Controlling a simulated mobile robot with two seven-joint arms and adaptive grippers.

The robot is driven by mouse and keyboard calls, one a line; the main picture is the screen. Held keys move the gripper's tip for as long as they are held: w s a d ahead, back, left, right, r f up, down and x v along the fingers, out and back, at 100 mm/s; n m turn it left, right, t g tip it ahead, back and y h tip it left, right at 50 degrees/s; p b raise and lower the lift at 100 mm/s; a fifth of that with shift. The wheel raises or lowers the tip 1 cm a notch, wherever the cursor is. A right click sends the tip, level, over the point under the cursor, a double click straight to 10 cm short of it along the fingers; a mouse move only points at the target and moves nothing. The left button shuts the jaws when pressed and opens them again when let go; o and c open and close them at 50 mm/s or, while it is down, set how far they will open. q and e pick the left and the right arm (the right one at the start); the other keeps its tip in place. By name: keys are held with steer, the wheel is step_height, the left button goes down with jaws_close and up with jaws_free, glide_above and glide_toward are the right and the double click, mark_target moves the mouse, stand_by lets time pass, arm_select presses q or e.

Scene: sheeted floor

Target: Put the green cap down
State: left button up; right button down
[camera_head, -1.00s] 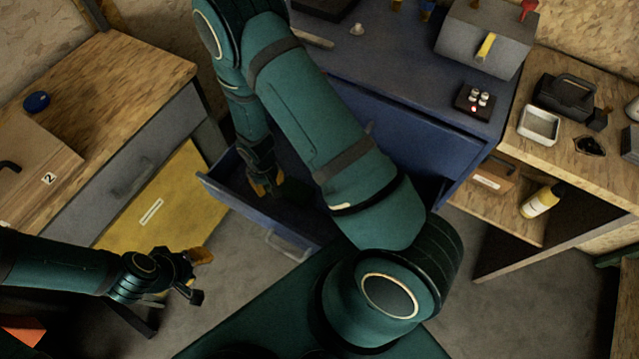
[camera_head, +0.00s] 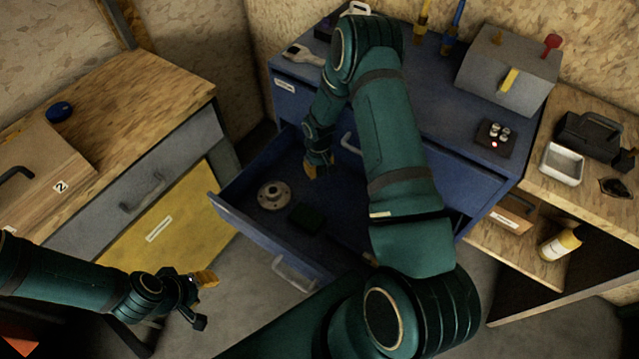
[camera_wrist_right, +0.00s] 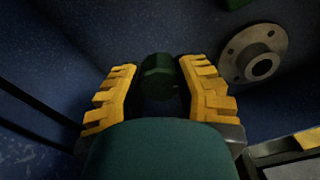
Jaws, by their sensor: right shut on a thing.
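My right gripper (camera_head: 318,166) reaches down at the open blue drawer (camera_head: 238,196), toward its back. In the right wrist view the yellow fingers of this gripper (camera_wrist_right: 163,88) are shut on the green cap (camera_wrist_right: 160,76), a small dark green round piece. In the head view the cap cannot be made out at the fingers. Whether it touches the drawer floor I cannot tell. My left gripper (camera_head: 204,300) is empty, its fingers apart, over the floor at the lower left.
The drawer holds a grey round flange (camera_head: 272,195) and a dark green block (camera_head: 308,217). A wooden workbench (camera_head: 130,98) stands left.

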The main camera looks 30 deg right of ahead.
mark_target(319, 186)
step_height(319, 186, down, 8)
steer(key=shift+w+f+b, duration=0.1)
steer(key=shift+f+b, duration=0.05)
steer(key=shift+b, duration=0.75)
steer(key=shift+d+f, duration=0.2)
steer(key=shift+r, duration=0.1)
steer(key=c, duration=0.8)
jaws_free()
steer(key=shift+o, duration=0.2)
